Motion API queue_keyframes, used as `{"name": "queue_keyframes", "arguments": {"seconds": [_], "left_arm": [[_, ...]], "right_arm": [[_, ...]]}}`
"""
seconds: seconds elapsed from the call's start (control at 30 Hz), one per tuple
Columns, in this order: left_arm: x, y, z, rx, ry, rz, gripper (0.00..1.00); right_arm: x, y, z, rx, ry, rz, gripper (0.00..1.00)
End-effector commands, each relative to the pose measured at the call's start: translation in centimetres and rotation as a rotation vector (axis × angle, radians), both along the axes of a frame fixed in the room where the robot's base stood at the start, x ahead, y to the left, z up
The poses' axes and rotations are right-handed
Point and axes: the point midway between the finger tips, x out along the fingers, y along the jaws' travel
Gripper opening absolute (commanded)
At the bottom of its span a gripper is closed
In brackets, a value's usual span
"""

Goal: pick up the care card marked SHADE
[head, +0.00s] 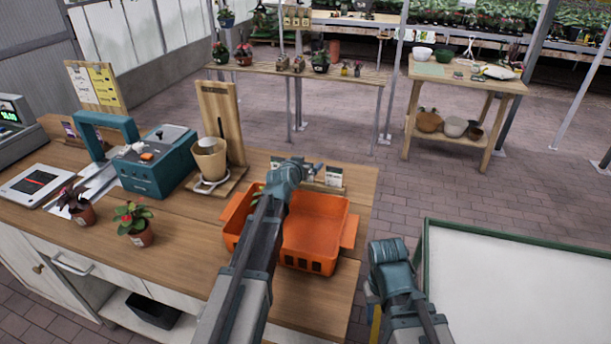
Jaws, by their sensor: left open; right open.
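Small cards with dark tops stand at the counter's far edge behind the orange basket, one card (334,176) right of my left gripper (316,168) and another (277,162) left of it. Their print is too small to read, so I cannot tell which one is marked SHADE. My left gripper is open, close to the cards, and its wrist hides part of the row. I cannot tell whether it touches a card. My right gripper (386,264) is low beside the counter's right edge, away from the cards; its fingers are mostly hidden.
The orange basket (318,240) sits under my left arm. A wooden stand (220,115) with a pot, a teal machine (155,170) and potted plants (133,222) occupy the counter's left. A green-rimmed white table (520,290) is at right. Counter right of the basket is narrow.

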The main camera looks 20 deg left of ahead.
Motion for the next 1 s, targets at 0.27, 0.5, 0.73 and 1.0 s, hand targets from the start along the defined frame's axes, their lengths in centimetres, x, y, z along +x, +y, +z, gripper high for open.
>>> {"name": "queue_keyframes", "arguments": {"seconds": [0.27, 0.5, 0.73, 1.0], "left_arm": [[-0.1, 0.0, 0.0, 0.0, 0.0, 0.0, 0.62], [-0.1, 0.0, 0.0, 0.0, 0.0, 0.0, 0.19], [-0.1, 0.0, 0.1, 0.0, 0.0, 0.0, 0.15], [-0.1, 0.0, 1.4, 0.0, 0.0, 0.0, 0.15]], "right_arm": [[0.0, 0.0, 0.0, 0.0, 0.0, 0.0, 0.5], [0.0, 0.0, 0.1, 0.0, 0.0, 0.0, 0.5], [0.0, 0.0, 0.1, 0.0, 0.0, 0.0, 0.5], [0.0, 0.0, 1.4, 0.0, 0.0, 0.0, 0.5]]}}
